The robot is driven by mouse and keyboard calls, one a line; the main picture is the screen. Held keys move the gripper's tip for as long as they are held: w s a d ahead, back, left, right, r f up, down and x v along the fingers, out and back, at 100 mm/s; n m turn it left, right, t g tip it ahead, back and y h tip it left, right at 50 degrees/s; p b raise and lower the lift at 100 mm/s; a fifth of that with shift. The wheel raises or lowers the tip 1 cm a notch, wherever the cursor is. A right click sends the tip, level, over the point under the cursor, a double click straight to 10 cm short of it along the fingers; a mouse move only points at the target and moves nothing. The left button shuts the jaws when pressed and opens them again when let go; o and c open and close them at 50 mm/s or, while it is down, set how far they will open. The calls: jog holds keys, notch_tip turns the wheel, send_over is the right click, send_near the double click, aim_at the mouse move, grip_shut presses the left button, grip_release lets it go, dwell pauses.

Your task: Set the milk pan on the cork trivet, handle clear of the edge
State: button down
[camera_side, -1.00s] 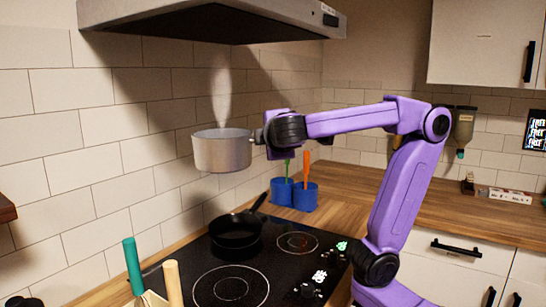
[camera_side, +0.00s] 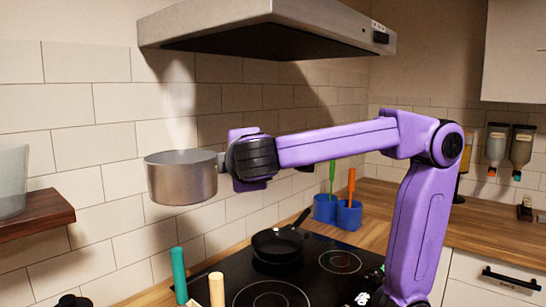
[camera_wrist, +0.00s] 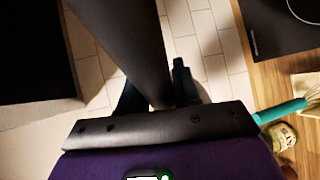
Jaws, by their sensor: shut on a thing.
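The milk pan (camera_side: 182,180) is a grey metal pot, held upright in the air left of the cooktop, in front of the tiled wall. Faint steam rises above it in the side view. My gripper (camera_side: 222,160) is shut at the pan's handle, on the right side of the pot. In the wrist view, a thick dark bar, which looks like the handle, runs up from between my gripper's fingers (camera_wrist: 160,92). The handle is mostly hidden by my gripper in the side view. I see no cork trivet in either view.
A dark wooden shelf (camera_side: 35,222) with a translucent container (camera_side: 10,180) is at the left. The range hood (camera_side: 265,32) hangs above. A black frying pan (camera_side: 277,245) sits on the cooktop (camera_side: 325,285). Blue cups (camera_side: 349,216) hold utensils. Teal (camera_side: 179,274) and pale handles stand in front.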

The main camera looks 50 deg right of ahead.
jog(key=n+t+y, duration=0.1)
jog(key=y, duration=0.1)
send_near(189, 175)
jog(key=x, duration=0.4)
jog(key=shift+w+d+f, duration=0.15)
jog(key=shift+w+d, duration=0.05)
jog(key=shift+w, duration=0.1)
jog(key=s+a+n+y, duration=0.1)
jog(key=s+a, duration=0.2)
jog(key=a, duration=0.6)
jog(key=shift+t, duration=0.4)
jog(key=shift+w+f, duration=0.2)
jog(key=shift+f, duration=17.25)
jog(key=c, duration=0.7)
grip_release()
jog(key=shift+n, duration=0.3)
jog(key=shift+f, duration=0.15)
